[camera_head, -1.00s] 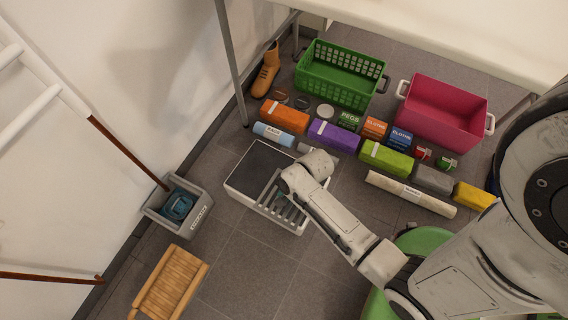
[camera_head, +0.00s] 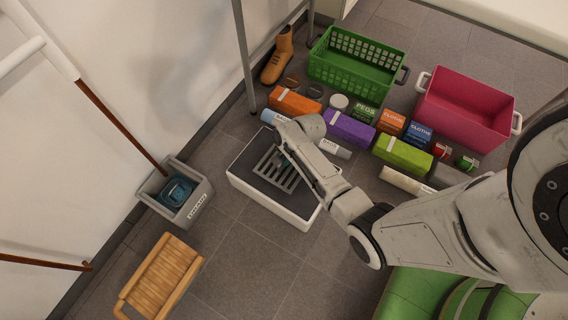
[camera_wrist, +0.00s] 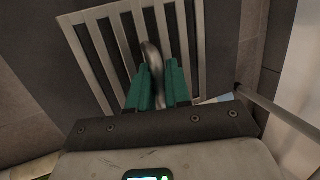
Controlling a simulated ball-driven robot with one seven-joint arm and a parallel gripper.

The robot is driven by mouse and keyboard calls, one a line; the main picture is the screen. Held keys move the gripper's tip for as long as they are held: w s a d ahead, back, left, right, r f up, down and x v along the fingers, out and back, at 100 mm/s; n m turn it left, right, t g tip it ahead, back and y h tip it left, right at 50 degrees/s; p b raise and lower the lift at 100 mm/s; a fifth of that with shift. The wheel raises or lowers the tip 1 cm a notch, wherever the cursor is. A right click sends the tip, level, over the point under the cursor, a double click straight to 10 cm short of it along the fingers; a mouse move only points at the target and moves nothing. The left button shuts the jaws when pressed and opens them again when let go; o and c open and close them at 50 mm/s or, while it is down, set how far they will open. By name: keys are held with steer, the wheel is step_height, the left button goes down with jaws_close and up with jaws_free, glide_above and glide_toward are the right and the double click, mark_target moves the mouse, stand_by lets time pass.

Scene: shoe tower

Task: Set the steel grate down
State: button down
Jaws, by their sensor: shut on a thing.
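The steel grate (camera_head: 268,179) is a slatted grey metal panel over the dark top of a white-sided tray (camera_head: 272,205). My gripper (camera_head: 285,161) is above the grate, partly hidden by my arm. In the wrist view, my gripper's teal fingers (camera_wrist: 158,78) are shut on a curved metal handle that rises from the grate (camera_wrist: 77,47). The slats run away from the fingers, with dark surface showing between them. I cannot tell whether the grate touches the tray or hangs just above it.
A grey bucket (camera_head: 195,211) and a wooden stool (camera_head: 160,275) stand to the left. Several coloured boxes, a boot (camera_head: 278,58), a green basket (camera_head: 335,78) and a pink tub (camera_head: 450,112) lie behind and right. A table leg (camera_head: 242,55) stands behind the tray.

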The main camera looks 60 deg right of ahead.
steer(key=shift+a+f, duration=0.1)
steer(key=shift+f, duration=1)
steer(key=shift+f+b, duration=0.2)
steer(key=shift+b, duration=0.15)
steer(key=c, duration=1.1)
jaws_free()
steer(key=shift+s, duration=0.1)
steer(key=shift+o, duration=0.2)
steer(key=p+v, duration=0.7)
steer(key=v, duration=0.5)
steer(key=s+a+r+n+g+h, duration=0.1)
steer(key=s+a+r+n+g, duration=0.1)
steer(key=s+a+r+n, duration=1)
step_height(320, 180, up, 3)
steer(key=a+n, duration=0.1)
steer(key=n, duration=0.4)
steer(key=shift+s+a+n+h, duration=0.2)
steer(key=shift+n+h, duration=0.1)
steer(key=shift+h, duration=0.1)
